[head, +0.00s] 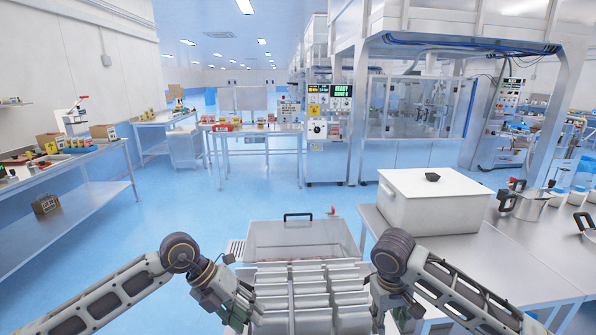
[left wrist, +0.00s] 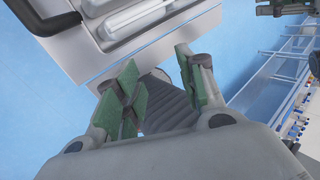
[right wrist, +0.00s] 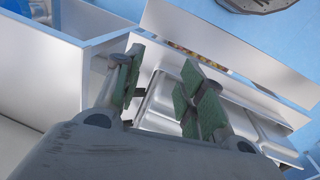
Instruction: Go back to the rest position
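My left gripper (head: 238,306) hangs low at the left side of the metal tray rack in front of me. In the left wrist view its green-padded fingers (left wrist: 158,88) stand apart with nothing between them. My right gripper (head: 397,308) is at the right side of the same rack, partly hidden by its own arm. In the right wrist view its fingers (right wrist: 160,92) are also apart and empty. The rack (head: 310,284) carries several long pale metal channels between the two grippers.
A clear-walled bin (head: 290,238) with a black handle stands just beyond the rack. On the right, a steel table (head: 480,262) holds a lidded white box (head: 432,205) and a metal pot (head: 525,205). A shelf bench (head: 70,205) stands at the left. Blue floor (head: 195,215) is clear between.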

